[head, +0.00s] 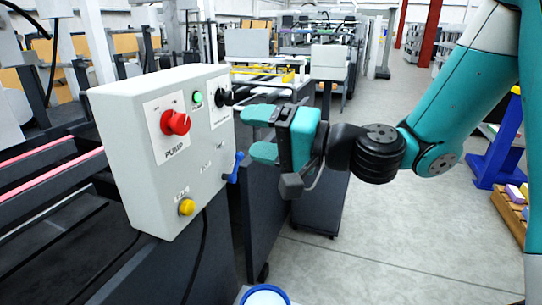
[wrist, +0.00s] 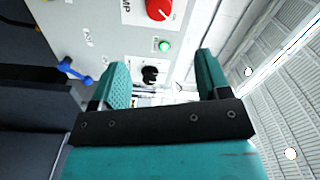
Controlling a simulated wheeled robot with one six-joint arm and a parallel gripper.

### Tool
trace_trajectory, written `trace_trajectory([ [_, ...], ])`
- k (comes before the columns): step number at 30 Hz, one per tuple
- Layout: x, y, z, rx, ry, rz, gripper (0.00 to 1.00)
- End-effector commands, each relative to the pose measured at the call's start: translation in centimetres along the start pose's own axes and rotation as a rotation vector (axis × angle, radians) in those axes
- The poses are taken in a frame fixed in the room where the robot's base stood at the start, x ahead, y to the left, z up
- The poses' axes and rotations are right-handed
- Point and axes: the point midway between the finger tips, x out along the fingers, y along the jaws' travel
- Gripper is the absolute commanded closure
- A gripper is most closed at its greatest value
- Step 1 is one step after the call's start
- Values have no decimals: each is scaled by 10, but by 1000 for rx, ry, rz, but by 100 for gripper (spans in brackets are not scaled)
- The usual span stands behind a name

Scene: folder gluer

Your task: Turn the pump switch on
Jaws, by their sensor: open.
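The pump switch (head: 175,122) is a red rotary knob on a white plate lettered PUMP, on the front of a light grey control box (head: 130,180). In the wrist view the red knob (wrist: 159,9) is cut by the top edge. My gripper (head: 256,134) is open, with teal fingers pointing left at the box. It is right of the box, apart from the red knob, with nothing between its fingers. In the wrist view a black knob (wrist: 150,75) shows between the fingers, beyond them. The knob's pointer position is too small to read.
The box also bears a green light (head: 197,97), a black knob (head: 222,98), a blue lever (head: 236,167) and a yellow button (head: 186,207). Dark rails with red strips (head: 45,160) lie left of it. Open floor (head: 400,230) lies right.

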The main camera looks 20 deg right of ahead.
Motion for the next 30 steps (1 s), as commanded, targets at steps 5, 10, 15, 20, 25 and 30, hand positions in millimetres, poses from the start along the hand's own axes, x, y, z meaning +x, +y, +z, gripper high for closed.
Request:
trace_trajectory([
  [5,-14,5,1,-9,1,-4,30],
  [10,-21,2,1,-5,0,0,30],
  [15,-22,1,1,-2,-2,3,30],
  [20,-22,1,1,-2,-2,3,30],
  [25,-19,-5,22,-66,-99,43,30],
  [30,-32,-6,95,-318,-477,244,30],
])
